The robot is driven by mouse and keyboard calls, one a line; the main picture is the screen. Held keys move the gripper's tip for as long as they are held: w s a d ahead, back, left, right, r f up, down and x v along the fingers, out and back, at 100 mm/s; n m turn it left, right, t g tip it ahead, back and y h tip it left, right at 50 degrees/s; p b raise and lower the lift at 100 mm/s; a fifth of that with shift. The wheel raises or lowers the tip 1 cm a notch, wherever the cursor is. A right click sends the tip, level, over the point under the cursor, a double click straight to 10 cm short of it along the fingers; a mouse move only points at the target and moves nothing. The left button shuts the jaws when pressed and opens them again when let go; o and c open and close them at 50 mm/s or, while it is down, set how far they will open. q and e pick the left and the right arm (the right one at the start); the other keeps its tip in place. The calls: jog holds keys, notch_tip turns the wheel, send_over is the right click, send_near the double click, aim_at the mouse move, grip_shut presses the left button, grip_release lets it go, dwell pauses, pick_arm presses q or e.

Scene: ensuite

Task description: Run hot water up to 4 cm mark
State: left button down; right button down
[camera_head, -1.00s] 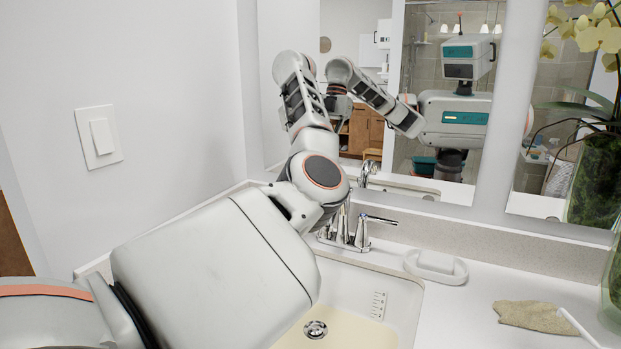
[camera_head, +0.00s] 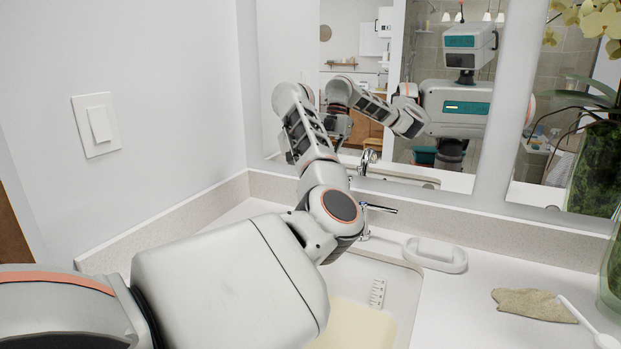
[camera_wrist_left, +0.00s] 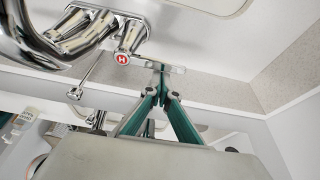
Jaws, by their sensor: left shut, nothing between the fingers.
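The hot handle (camera_wrist_left: 122,57), a chrome knob with a red H cap, shows in the left wrist view, with its lever (camera_wrist_left: 176,70) pointing right. My left gripper (camera_wrist_left: 162,72) is shut and empty, its fingertips at the lever; I cannot tell whether they touch it. In the head view my arm hides the gripper and most of the faucet; another lever (camera_head: 380,209) shows. The white sink (camera_head: 400,300) has a cream bottom and a marked scale (camera_head: 377,293) on its wall. The drain is hidden; I cannot tell the water level. My right gripper is out of view.
A white soap dish (camera_head: 436,254) stands right of the faucet. A tan cloth (camera_head: 530,304) and a white brush-like item (camera_head: 580,321) lie farther right. A mirror (camera_head: 390,170) stands behind the counter, and a wall with a switch (camera_head: 98,125) is at left.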

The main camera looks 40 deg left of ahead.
pick_arm(q)
jog(key=shift+s, duration=0.1)
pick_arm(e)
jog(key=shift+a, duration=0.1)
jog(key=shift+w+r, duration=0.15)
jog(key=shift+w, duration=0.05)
